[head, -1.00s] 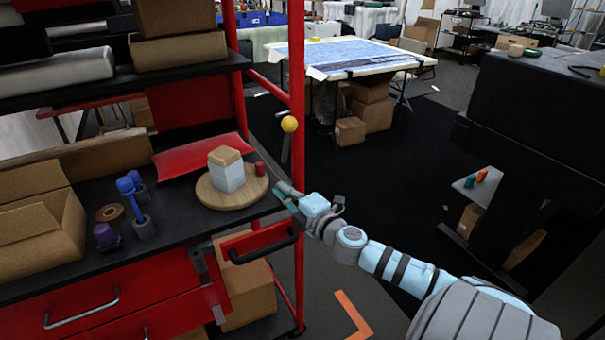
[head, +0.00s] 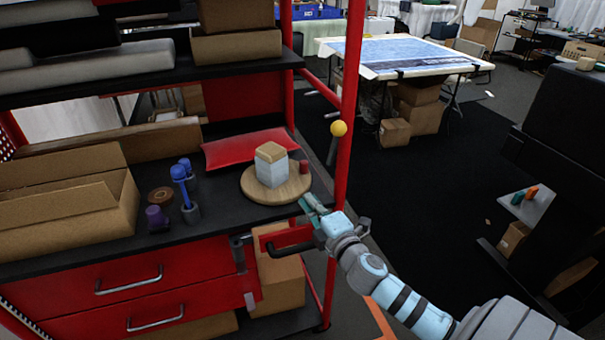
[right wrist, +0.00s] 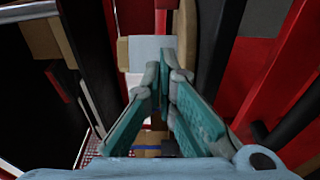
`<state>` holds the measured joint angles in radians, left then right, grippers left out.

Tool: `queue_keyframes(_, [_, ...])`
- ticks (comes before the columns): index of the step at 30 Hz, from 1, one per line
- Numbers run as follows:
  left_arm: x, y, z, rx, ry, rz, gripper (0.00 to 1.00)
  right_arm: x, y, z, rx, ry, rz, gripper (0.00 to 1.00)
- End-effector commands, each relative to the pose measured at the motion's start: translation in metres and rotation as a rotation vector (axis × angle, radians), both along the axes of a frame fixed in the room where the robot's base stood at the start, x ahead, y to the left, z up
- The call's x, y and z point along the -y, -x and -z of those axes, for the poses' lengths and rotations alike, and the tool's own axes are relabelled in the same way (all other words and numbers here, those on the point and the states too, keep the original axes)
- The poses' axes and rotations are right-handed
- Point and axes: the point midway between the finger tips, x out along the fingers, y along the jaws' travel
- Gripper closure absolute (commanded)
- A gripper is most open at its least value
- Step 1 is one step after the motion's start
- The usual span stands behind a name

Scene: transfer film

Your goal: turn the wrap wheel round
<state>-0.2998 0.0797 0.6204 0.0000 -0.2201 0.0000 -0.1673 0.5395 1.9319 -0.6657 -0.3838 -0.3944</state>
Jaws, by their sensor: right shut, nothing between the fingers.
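The wrap wheel (head: 249,190) is a round, light wooden disc lying flat on the dark bench shelf. On it stands a pale block with a wooden-looking top (head: 271,165), and a short red peg (head: 303,167) stands near its right rim. My right gripper (head: 307,203) is shut and empty just off the wheel's front right edge; I cannot tell whether it touches. In the right wrist view the teal fingers (right wrist: 160,75) point toward the pale block (right wrist: 152,50), with the wheel's tan edge (right wrist: 184,45) beside it. My left gripper is not in view.
A red cushion-like pack (head: 243,148) lies behind the wheel. Blue-handled tools (head: 181,175), a purple item (head: 156,217) and an open cardboard box (head: 70,210) stand to the left. A red post with a yellow ball (head: 339,128) rises at the right. A drawer handle is below.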

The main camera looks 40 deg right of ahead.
Motion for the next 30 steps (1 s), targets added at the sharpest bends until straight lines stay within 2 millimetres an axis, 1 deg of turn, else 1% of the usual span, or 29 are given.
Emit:
queue_keyframes(1, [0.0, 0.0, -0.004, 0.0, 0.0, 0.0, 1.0, 0.002, -0.01, -0.003, 0.003, -0.002, 0.002, 1.0])
queue_keyframes(9, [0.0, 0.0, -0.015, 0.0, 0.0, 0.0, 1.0, 0.012, -0.068, -0.003, 0.003, -0.004, 0.002, 1.0])
queue_keyframes(11, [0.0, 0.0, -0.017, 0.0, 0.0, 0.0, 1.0, 0.014, -0.08, -0.003, 0.003, -0.004, 0.001, 1.0])
queue_keyframes(12, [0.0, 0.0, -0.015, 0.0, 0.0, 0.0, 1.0, 0.022, -0.083, -0.001, 0.0, 0.001, 0.002, 1.0])
queue_keyframes(15, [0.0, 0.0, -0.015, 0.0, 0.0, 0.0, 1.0, 0.035, -0.092, -0.001, 0.0, 0.0, 0.002, 1.0])
queue_keyframes(18, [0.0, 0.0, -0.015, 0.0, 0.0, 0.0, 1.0, 0.043, -0.097, -0.001, 0.0, 0.0, 0.001, 1.0])
queue_keyframes(30, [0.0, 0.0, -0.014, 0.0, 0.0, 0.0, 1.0, 0.048, -0.099, 0.0, 0.001, 0.0, 0.001, 1.0])
